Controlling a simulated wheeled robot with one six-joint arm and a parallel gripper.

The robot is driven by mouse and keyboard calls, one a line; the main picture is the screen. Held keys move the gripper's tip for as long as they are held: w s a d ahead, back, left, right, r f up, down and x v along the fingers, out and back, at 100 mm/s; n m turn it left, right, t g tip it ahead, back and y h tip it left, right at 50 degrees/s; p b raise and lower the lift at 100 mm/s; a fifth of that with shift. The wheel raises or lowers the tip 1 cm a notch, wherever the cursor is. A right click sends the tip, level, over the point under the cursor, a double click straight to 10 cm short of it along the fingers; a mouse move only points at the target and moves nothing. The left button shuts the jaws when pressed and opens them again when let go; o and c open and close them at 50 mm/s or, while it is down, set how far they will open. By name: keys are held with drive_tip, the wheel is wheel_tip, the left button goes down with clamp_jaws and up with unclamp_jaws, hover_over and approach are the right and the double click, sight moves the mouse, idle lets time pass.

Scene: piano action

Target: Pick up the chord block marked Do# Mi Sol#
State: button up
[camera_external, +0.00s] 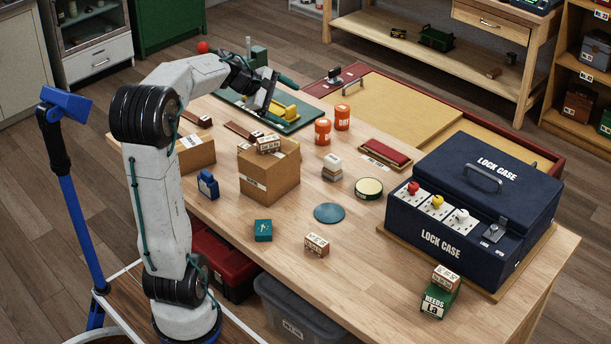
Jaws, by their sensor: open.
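Several small chord blocks with white label faces and brown sides are in view. One block (317,245) lies on the bare front of the table, one (446,279) sits on top of the green reeds box (439,302), and one (268,144) sits on the middle cardboard box (270,175). Their lettering is too small to read, so I cannot tell which is marked Do# Mi Sol#. My gripper (264,103) is open, above the back left of the table near a green tray (300,122), apart from these blocks. Its fingertips are hard to make out.
A large dark blue lock case (463,246) fills the table's right side. Orange cans (322,131), a round tin (368,188), a blue disc (328,213), a teal box (263,230) and another cardboard box (194,155) stand around. The front middle of the table (375,255) is clear.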

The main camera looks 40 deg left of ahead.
sight(248, 146)
drive_tip(key=w+a+f+n+t+y, duration=0.25)
drive_tip(key=a+n, duration=0.55)
drive_tip(key=a, duration=0.7)
drive_tip(key=w+a+f+n+t+y, duration=0.3)
drive_tip(key=a+n, duration=0.5)
drive_tip(key=a, duration=0.7)
drive_tip(key=shift+g+y, duration=0.35)
drive_tip(key=shift+g, duration=0.2)
drive_tip(key=f, duration=1.8)
drive_tip(key=s+f, duration=0.1)
drive_tip(key=f, duration=0.8)
drive_tip(key=shift+a+f, duration=0.15)
drive_tip(key=shift+f, duration=0.25)
drive_tip(key=x, duration=0.4)
drive_tip(key=shift+w, duration=0.25)
drive_tip(key=shift+w+a+f, duration=0.9)
drive_tip(key=shift+w+a, duration=0.1)
drive_tip(key=shift+a, duration=0.15)
drive_tip(key=shift+w+d+r, duration=0.3)
drive_tip(key=shift+w+d, duration=0.25)
drive_tip(key=shift+d, duration=0.35)
drive_tip(key=shift+a+f, duration=0.1)
drive_tip(key=shift+a, duration=0.1)
drive_tip(key=c, duration=1.1)
